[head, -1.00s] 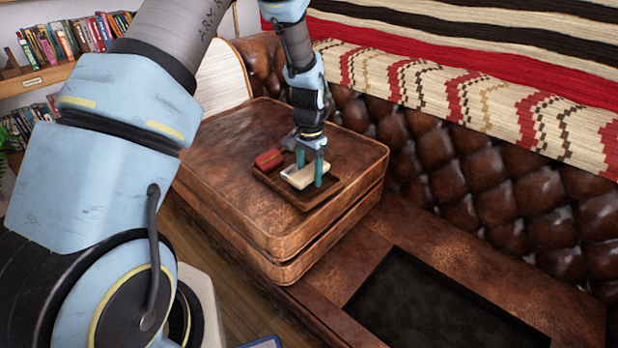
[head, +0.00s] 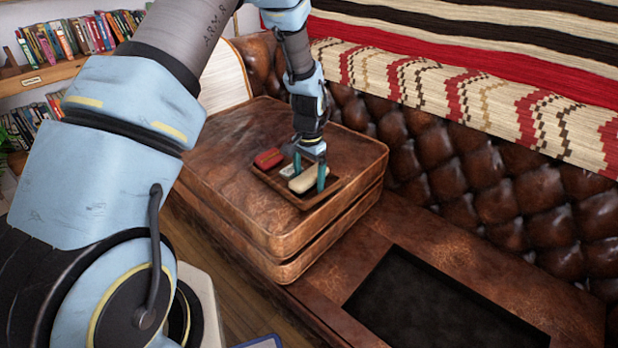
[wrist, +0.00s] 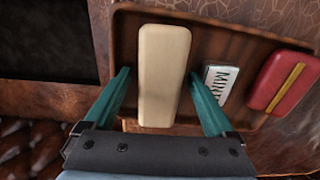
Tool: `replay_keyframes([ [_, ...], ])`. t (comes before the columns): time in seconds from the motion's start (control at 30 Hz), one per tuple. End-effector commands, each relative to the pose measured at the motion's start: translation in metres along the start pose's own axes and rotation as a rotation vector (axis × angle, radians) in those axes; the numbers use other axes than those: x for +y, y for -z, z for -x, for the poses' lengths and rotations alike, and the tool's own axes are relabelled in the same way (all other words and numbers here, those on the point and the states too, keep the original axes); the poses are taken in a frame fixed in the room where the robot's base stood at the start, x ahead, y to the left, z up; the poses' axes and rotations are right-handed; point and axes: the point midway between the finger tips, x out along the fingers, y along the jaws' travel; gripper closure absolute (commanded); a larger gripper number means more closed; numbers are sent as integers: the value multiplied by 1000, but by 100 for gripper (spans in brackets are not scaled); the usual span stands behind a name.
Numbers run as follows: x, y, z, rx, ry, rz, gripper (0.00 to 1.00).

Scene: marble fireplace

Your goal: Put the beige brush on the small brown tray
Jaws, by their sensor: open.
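The beige brush (wrist: 163,75) lies on the small brown tray (wrist: 128,22) in the wrist view, beside a mint tin. In the head view the brush (head: 309,179) rests on the same tray (head: 307,201), on the leather cushions. My gripper (wrist: 161,98) is open, with one teal finger on each side of the brush and gaps showing between fingers and brush. In the head view my gripper (head: 309,177) is down at the tray, and its fingers partly hide the brush and tin.
The white MINT tin (wrist: 219,82) and a red box (wrist: 283,82) with a yellow stripe share the tray; the red box (head: 268,158) also shows in the head view. A dark rectangular recess (head: 440,305) lies front right. The tufted backrest (head: 480,180) rises behind.

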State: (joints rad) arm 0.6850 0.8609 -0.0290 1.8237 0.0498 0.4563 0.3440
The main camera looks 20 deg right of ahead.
Motion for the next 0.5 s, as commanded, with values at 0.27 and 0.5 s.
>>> replay_keyframes([
  [0.27,-1,1,30,4,2,1,11],
  [0.5,0,1,82,5,2,0,11],
])
